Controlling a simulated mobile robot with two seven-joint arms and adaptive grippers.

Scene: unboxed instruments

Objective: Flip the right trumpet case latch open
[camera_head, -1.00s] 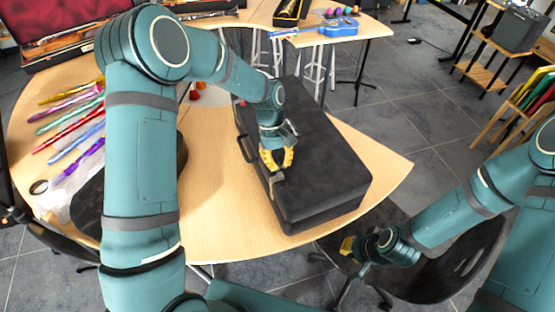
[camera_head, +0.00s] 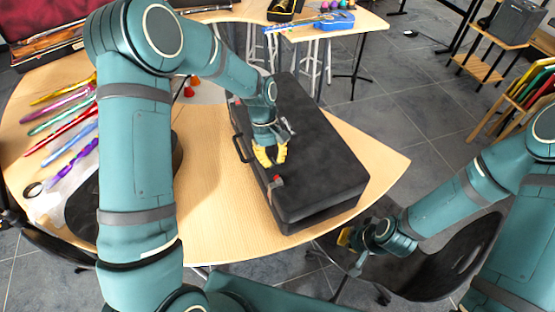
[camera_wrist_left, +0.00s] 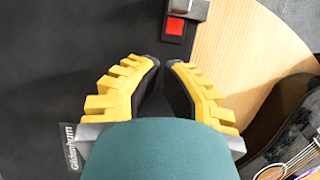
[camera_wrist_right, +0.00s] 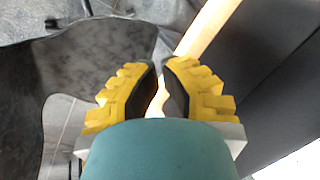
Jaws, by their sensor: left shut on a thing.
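The black trumpet case (camera_head: 325,150) lies closed on the wooden table, its handle (camera_head: 240,148) on the left side. The right latch (camera_head: 277,182) is on that side's near part and shows a red patch. In the left wrist view, the latch (camera_wrist_left: 175,27) has a metal flap up beside the red patch. My left gripper (camera_head: 270,160) is over the case top, just behind the latch and apart from it. Its fingers (camera_wrist_left: 162,62) are nearly together; what they hold cannot be made out. My right gripper (camera_head: 346,237) is low beside the case, its fingertips (camera_wrist_right: 160,62) close together.
Colourful flutes (camera_head: 65,135) lie on the table (camera_head: 215,215) at left. A dark chair (camera_head: 430,265) stands at lower right, near my right arm. A second table (camera_head: 340,25) with instruments is behind. Bare tabletop lies left of the case.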

